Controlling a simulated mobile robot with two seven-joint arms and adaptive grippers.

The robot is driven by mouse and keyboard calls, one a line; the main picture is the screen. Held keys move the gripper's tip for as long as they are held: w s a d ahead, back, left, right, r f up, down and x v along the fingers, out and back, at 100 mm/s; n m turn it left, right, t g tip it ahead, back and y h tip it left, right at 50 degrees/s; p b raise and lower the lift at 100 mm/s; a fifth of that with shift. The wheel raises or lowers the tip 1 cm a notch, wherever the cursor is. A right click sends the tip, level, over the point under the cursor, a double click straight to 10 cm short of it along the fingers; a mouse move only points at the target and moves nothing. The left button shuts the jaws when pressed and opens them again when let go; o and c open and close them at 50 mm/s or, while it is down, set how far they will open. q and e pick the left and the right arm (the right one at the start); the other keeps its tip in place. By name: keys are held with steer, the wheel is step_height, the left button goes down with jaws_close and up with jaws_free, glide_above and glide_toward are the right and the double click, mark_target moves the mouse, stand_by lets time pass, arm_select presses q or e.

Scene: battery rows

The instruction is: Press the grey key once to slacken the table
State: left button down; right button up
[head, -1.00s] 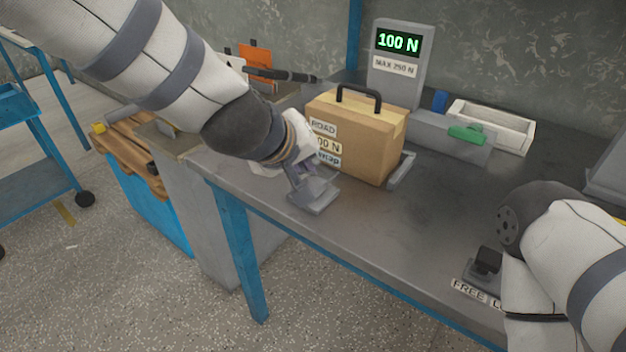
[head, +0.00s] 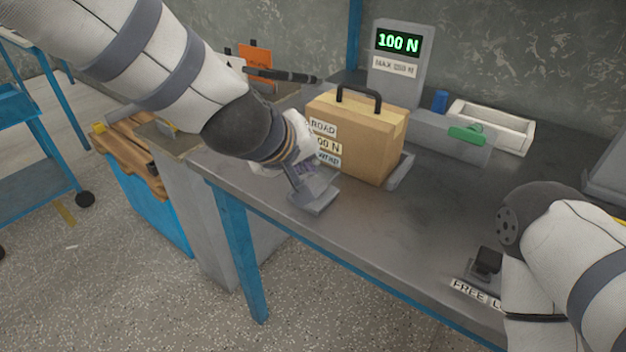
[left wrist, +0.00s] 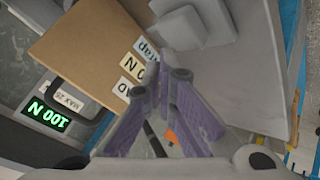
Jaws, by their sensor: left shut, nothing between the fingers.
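The grey key (head: 313,201) is a grey pad on a plate near the table's front left edge. It also shows in the left wrist view (left wrist: 185,28). My left gripper (head: 306,172) is shut and empty, its purple fingers pointing down close to the key. In the left wrist view the fingertips (left wrist: 165,76) lie close to the key's edge; I cannot tell whether they touch it. The grey table (head: 370,235) carries a tan case (head: 360,135) with a black handle, behind the key. The display (head: 398,42) reads 100 N. My right gripper is out of view.
A black key (head: 487,262) stands by a label beginning "FREE L" (head: 475,293), near my right arm. A white tray (head: 515,133), a green object (head: 467,135) and a blue cylinder (head: 439,101) stand behind. The table's middle is clear.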

arm_select(q)
steer(key=shift+f, duration=0.1)
steer(key=shift+f, duration=0.35)
steer(key=shift+f, duration=0.95)
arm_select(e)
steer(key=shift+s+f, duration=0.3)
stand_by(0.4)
arm_select(q)
steer(key=shift+r, duration=0.1)
steer(key=shift+r+p, duration=0.6)
steer(key=shift+r, duration=0.7)
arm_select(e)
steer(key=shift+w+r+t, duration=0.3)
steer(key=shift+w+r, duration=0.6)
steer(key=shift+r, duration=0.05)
arm_select(q)
steer(key=shift+r+p, duration=1.3)
steer(key=shift+r, duration=1.35)
steer(key=shift+f, duration=0.1)
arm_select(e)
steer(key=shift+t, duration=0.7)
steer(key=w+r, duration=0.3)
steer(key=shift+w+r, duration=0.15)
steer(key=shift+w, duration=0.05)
